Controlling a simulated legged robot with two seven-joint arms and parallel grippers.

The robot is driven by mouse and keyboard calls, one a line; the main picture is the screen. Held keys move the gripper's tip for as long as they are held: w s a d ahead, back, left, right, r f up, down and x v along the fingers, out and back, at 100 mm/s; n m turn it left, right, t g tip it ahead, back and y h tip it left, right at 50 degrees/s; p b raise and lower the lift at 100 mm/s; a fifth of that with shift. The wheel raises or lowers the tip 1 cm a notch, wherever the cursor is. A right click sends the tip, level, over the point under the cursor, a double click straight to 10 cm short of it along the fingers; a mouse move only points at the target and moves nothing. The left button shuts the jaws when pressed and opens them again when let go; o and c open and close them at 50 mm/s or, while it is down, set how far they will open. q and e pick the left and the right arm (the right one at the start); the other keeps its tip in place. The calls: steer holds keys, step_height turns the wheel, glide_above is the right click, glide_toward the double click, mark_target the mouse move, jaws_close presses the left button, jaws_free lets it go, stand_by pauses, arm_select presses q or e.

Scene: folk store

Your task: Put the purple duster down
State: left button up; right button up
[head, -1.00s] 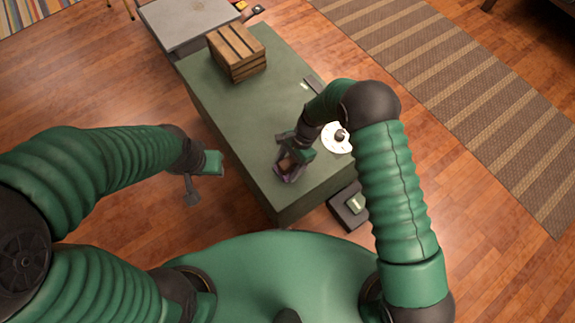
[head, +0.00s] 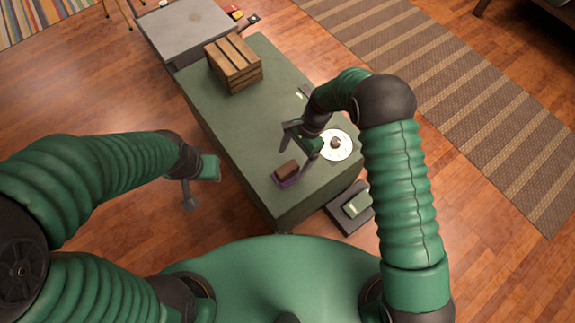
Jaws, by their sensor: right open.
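The purple duster (head: 287,180), with a brown block-like top (head: 287,169), rests on the green counter (head: 225,125) near its front end. My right gripper (head: 297,143) is open and empty, above the counter just beyond the duster and apart from it. My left gripper (head: 200,185) hangs over the floor to the left of the counter, away from the duster; its two fingers show spread apart with nothing between them.
A wooden crate (head: 234,65) stands at the far part of the counter. A white disc (head: 336,145) with a dark centre lies right of my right gripper. A dark device (head: 351,206) sits beside the counter's front right corner. Bare counter lies between crate and duster.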

steer(key=v, duration=0.3)
steer(key=shift+d+r+p, duration=0.1)
steer(key=shift+r+p, duration=0.05)
steer(key=shift+p, duration=0.15)
arm_select(q)
steer(key=shift+r, duration=0.6)
arm_select(e)
steer(key=s+d+r+n+t+h, duration=0.3)
steer(key=s+d+r+n+t, duration=0.2)
steer(key=s+d+r+n, duration=0.5)
steer(key=s+d+r, duration=0.3)
steer(key=d+r, duration=0.1)
steer(key=d, duration=0.2)
steer(key=shift+s+d+r+n+h, duration=0.25)
steer(key=shift+d+n+h, duration=0.05)
steer(key=shift+n, duration=0.1)
